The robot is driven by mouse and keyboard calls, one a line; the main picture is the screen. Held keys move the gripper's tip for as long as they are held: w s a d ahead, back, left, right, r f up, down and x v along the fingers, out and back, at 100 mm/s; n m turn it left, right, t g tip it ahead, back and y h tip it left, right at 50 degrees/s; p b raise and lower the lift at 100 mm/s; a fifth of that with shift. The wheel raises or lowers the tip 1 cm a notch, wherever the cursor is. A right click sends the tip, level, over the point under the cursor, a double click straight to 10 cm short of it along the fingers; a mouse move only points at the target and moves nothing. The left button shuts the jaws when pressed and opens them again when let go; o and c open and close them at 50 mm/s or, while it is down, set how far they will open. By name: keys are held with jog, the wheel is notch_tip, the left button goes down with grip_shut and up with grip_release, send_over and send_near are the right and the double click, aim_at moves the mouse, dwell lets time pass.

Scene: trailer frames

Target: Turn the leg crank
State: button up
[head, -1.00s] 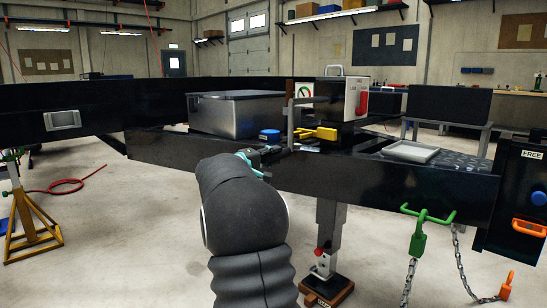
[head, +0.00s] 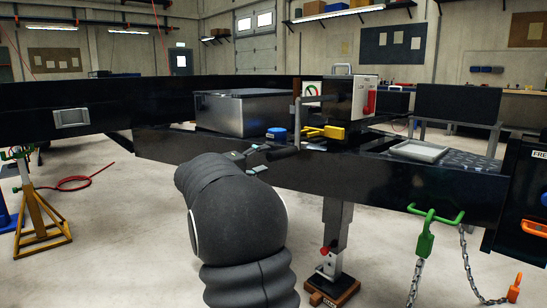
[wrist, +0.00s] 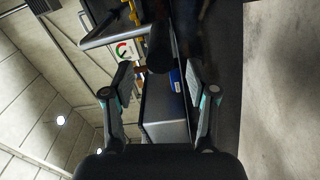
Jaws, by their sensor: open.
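The leg crank shows in the head view as an upright grey arm (head: 297,118) with a dark handle (head: 284,153) at its lower end, on the near side of the black trailer frame (head: 385,185). In the wrist view the grey crank arm (wrist: 110,28) runs at the upper left and the black handle (wrist: 160,45) points towards me. My gripper (wrist: 159,75) is open, its fingers on either side, with the handle's end near or between the fingertips. I cannot tell whether they touch. In the head view my gripper (head: 255,157) is partly hidden by my arm.
The grey leg (head: 335,225) stands on a block (head: 332,291) below the frame. A metal box (head: 243,112), a blue cap (head: 277,134) and a yellow handle (head: 325,132) sit above. A green shackle (head: 426,240) with chain hangs at right. A yellow stand (head: 42,222) is at left.

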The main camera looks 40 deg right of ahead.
jog(key=shift+a, duration=2.15)
notch_tip(320, 180, down, 10)
jog(key=s+a+n+y, duration=0.2)
jog(key=y, duration=0.2)
jog(key=s+a+f+y+p, duration=0.2)
jog(key=s+a+f+y, duration=0.3)
jog(key=s+a+f, duration=0.25)
jog(key=s+a+r+t+y+p, duration=0.1)
jog(key=s+a+y+p, duration=0.15)
jog(key=s+a, duration=0.5)
jog(key=s+a+r+t+y+p, duration=0.15)
jog(key=s+a+y, duration=0.25)
jog(key=a, duration=0.6)
jog(key=s+a+r+t+y+p, duration=0.2)
jog(key=s+a+r+p, duration=0.2)
jog(key=s+a+r, duration=0.2)
jog(key=shift+s+a+r+t+p, duration=0.2)
jog(key=shift+s+a+t+p, duration=0.15)
jog(key=shift+s+a, duration=0.45)
